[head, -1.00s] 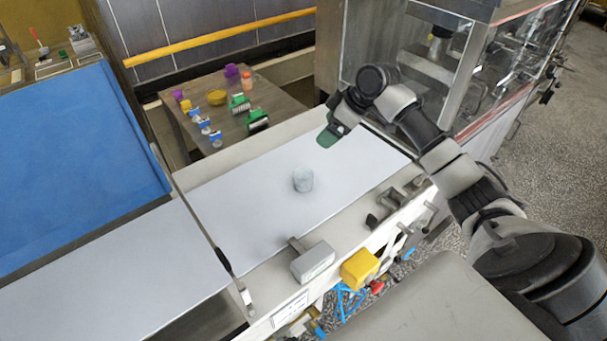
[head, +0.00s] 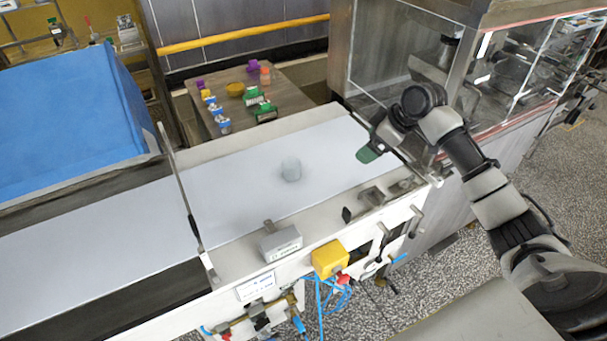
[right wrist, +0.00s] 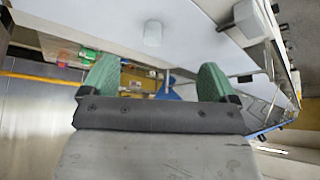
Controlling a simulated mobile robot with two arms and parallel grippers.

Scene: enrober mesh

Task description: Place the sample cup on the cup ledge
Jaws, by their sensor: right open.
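The sample cup (head: 291,170), a small pale grey cylinder, stands upright on the white belt (head: 240,205). It also shows near the top of the right wrist view (right wrist: 153,33). My right gripper (head: 369,154) is to the right of the cup, over the belt's right end and apart from the cup. In the right wrist view my gripper (right wrist: 155,80) shows two green fingers spread wide with nothing between them. I cannot tell for certain which surface is the cup ledge. My left gripper is out of view.
A grey box (head: 281,243) and a yellow box (head: 330,259) sit along the belt's front side. A clear-walled machine (head: 400,50) stands at the right. A table (head: 285,95) with small coloured items is behind, and a blue bin (head: 70,130) is at the left.

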